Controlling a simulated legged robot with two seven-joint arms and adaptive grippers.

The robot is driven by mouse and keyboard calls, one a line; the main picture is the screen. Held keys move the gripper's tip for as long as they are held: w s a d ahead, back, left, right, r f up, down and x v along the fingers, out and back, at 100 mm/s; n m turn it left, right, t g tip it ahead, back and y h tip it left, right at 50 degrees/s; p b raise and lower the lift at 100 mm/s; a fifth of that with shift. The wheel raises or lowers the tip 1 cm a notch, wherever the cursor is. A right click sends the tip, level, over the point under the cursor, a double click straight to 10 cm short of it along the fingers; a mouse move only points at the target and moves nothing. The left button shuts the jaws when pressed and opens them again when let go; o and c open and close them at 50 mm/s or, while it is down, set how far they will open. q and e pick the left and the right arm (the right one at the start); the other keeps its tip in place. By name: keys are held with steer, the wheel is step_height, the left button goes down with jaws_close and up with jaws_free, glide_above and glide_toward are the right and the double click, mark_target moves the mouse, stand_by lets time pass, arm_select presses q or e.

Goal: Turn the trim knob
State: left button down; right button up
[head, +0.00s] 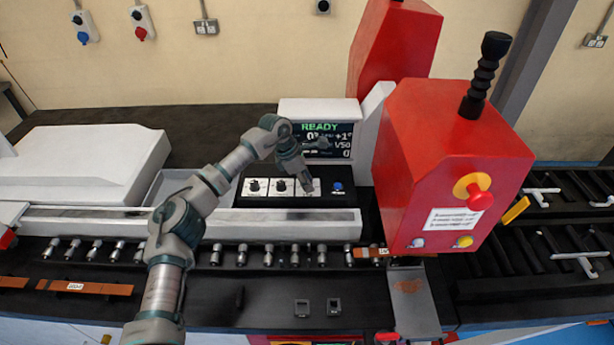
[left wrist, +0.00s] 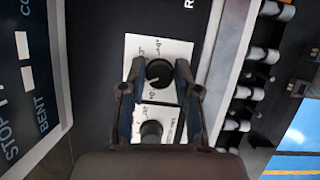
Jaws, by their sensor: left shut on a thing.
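The black control panel (head: 290,201) carries a row of white plates with black knobs. My left gripper (head: 308,186) reaches down over the rightmost plate and hides its knob in the head view. In the left wrist view, my left gripper (left wrist: 161,82) has one finger on each side of a round black knob (left wrist: 159,73) and is shut on it. This knob, taken as the trim knob, sits on a white plate with small marks. Its label is not readable. A second knob (left wrist: 151,131) is beside it, partly hidden by the gripper. My right gripper is not in view.
A screen (head: 320,139) behind the panel reads READY, with +1° at its right. A blue button (head: 337,186) is right of the gripper. The red machine housing (head: 430,150) stands close on the right. Rollers (head: 268,255) and copper bars (head: 90,287) lie in front.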

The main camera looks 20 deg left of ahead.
arm_select(q)
steer(key=shift+m+g+p, duration=0.4)
steer(key=shift+m+p, duration=0.15)
steer(key=shift+m, duration=0.35)
steer(key=shift+m+p, duration=0.3)
steer(key=shift+m, duration=0.2)
steer(key=shift+w+a+m+g+p, duration=0.1)
steer(key=shift+m+g+p, duration=0.7)
steer(key=shift+m, duration=0.9)
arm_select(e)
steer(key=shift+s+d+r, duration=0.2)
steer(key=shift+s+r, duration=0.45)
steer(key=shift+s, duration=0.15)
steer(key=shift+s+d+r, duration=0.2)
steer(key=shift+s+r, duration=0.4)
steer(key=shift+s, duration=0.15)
arm_select(q)
steer(key=c, duration=0.8)
jaws_free()
steer(key=shift+w, duration=0.1)
steer(key=shift+c, duration=0.2)
steer(key=shift+a, duration=0.1)
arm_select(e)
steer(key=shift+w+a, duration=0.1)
